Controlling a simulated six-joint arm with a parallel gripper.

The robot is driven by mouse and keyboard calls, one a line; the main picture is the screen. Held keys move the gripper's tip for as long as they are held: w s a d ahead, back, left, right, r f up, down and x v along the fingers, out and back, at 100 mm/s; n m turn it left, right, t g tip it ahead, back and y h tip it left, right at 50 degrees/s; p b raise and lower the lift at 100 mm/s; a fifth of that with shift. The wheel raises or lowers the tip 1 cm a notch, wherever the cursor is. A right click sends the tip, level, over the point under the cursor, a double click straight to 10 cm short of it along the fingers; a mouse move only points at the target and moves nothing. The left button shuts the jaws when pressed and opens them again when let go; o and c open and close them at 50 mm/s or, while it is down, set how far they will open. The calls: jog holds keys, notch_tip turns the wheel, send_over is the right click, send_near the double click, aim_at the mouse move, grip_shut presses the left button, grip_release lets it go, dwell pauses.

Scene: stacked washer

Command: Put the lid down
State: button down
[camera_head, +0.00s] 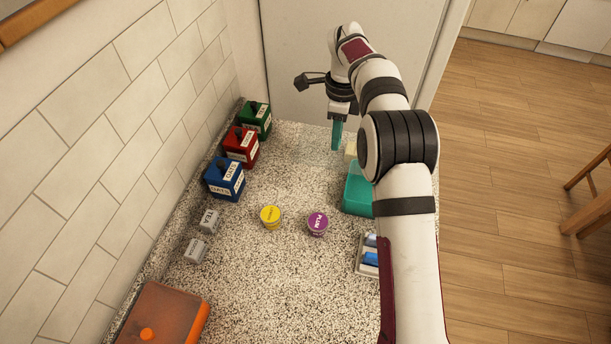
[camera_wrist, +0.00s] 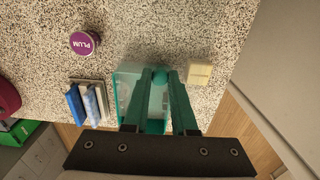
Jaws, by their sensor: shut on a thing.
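My gripper (camera_head: 336,147) is over the far end of the counter, pointing down, with teal fingers. In the wrist view its fingertips (camera_wrist: 160,76) close on a round teal knob, which looks like the handle of a see-through lid (camera_wrist: 129,92). The lid is so clear that its outline is hard to make out. The teal box (camera_head: 356,190) stands on the counter nearer than my gripper, partly hidden by my arm. It also shows behind the lid and fingers in the wrist view. I cannot tell the gap between lid and counter.
A cream block (camera_head: 350,151) lies near my gripper. Yellow (camera_head: 270,216) and purple PLUM (camera_head: 318,223) tins stand mid-counter. Green, red and blue (camera_head: 225,179) boxes line the tiled wall. A sponge tray (camera_wrist: 88,84) is near the box. An orange-lidded box (camera_head: 165,316) is front left.

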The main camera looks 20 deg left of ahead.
aim_at(304, 144)
jog(key=a, duration=0.2)
jog(key=a+f, duration=0.1)
jog(key=a, duration=0.2)
jog(key=s+a+f, duration=0.1)
jog(key=a, duration=0.1)
jog(key=shift+a+f, duration=0.2)
jog(key=shift+f, duration=0.05)
notch_tip(304, 144, down, 10)
jog(key=shift+r, duration=0.25)
jog(key=c, duration=0.7)
grip_release()
jog(key=shift+f, duration=0.1)
